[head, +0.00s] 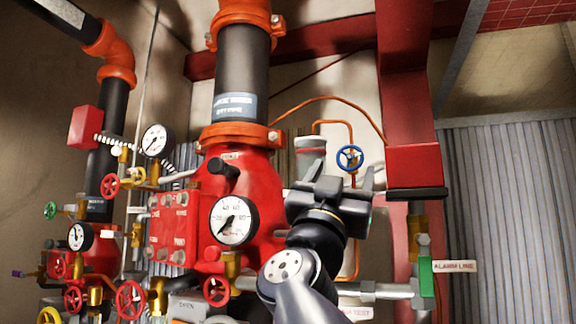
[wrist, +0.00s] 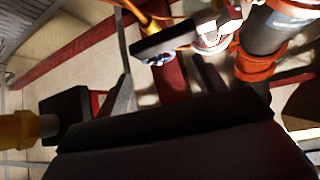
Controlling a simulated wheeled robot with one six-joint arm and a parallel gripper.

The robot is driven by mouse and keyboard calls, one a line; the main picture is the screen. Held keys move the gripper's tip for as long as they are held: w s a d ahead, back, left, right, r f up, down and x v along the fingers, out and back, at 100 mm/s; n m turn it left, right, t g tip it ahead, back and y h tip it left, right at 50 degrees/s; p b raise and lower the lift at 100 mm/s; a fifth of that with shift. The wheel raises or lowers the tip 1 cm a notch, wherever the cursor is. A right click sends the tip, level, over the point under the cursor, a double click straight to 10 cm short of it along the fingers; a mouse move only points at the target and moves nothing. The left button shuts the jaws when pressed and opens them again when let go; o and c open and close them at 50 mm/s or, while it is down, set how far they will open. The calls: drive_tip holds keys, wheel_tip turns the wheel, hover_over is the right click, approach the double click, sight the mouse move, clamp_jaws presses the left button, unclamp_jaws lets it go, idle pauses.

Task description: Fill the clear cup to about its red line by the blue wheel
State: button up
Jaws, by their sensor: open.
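The blue wheel (head: 350,158) is on a thin orange pipe, just beyond my gripper in the head view. In the wrist view the blue wheel (wrist: 158,59) shows between the fingers, partly hidden by a dark flat bar. My gripper (head: 338,174) is open, with its fingers pointing up toward the wheel. In the wrist view my gripper (wrist: 165,84) has nothing between its fingers; I cannot tell how far off the wheel is. A pale cylinder (head: 310,147) stands left of the wheel, partly hidden by my gripper.
A large red riser valve (head: 238,185) with a gauge (head: 233,220) stands left of my arm. A red column (head: 408,110) with a dark foot is close on the right. Several coloured handwheels and pipes crowd the left. A corrugated wall (head: 510,210) is at the right.

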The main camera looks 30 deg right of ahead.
sight(349, 164)
drive_tip(key=shift+f+p+x, duration=0.25)
drive_tip(key=shift+p+x, duration=1.25)
drive_tip(key=shift+x, duration=0.35)
drive_tip(key=shift+d, duration=0.2)
drive_tip(key=shift+c, duration=0.4)
drive_tip(key=c, duration=0.9)
drive_tip(key=shift+f+b, duration=0.15)
drive_tip(key=shift+b, duration=0.2)
